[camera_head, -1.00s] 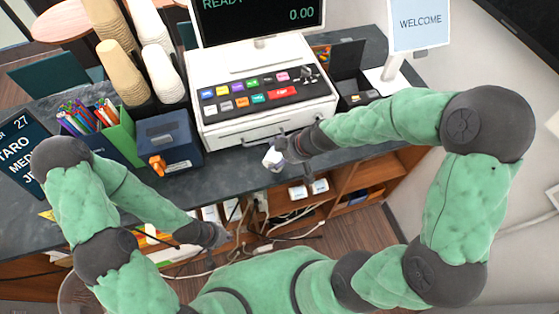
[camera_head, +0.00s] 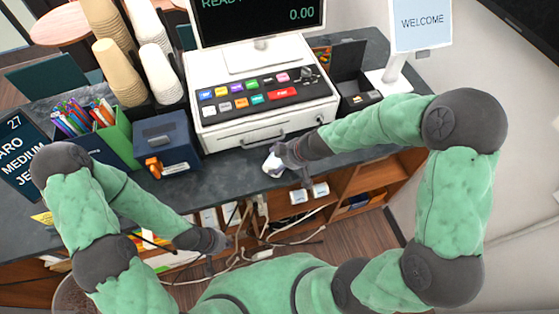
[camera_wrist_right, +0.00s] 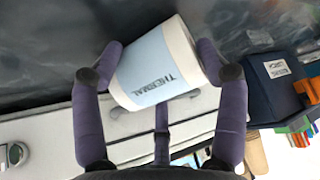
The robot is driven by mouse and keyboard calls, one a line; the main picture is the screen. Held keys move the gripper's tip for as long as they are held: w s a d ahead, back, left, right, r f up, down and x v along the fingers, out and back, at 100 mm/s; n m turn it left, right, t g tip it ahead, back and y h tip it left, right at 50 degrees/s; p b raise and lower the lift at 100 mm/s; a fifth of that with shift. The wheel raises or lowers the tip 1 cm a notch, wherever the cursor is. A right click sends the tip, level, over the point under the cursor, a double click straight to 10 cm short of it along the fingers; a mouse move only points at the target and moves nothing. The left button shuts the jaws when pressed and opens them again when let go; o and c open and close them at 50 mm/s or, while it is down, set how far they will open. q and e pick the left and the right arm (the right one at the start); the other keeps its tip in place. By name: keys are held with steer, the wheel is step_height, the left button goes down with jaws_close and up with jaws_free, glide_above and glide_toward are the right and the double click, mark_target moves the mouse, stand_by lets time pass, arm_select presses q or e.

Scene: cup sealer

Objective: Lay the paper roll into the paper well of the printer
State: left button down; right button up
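My right gripper (camera_head: 280,160) is shut on the white paper roll (camera_head: 270,166) and holds it over the front part of the dark counter, in front of the cash register. In the right wrist view the roll (camera_wrist_right: 155,72), with a pale blue band reading THERMAL, sits tilted between the fingers (camera_wrist_right: 165,70). A dark blue box with an orange part on its front, seemingly the printer (camera_head: 168,140), stands left of the roll; the wrist view shows it at the right (camera_wrist_right: 280,90).
The white cash register (camera_head: 262,90) stands behind the roll. Cup stacks (camera_head: 140,60) and a pen holder (camera_head: 95,130) crowd the left. A welcome sign (camera_head: 418,25) is at the right. Bare counter (camera_head: 225,178) lies between the roll and the blue box.

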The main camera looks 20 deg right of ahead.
steer(key=o, duration=0.3)
steer(key=shift+r, duration=0.1)
steer(key=shift+r+p, duration=0.3)
steer(key=shift+p, duration=0.05)
steer(key=p+v, duration=0.3)
steer(key=v, duration=0.8)
steer(key=shift+s+d, duration=0.2)
steer(key=shift+s, duration=0.1)
steer(key=shift+r, duration=0.15)
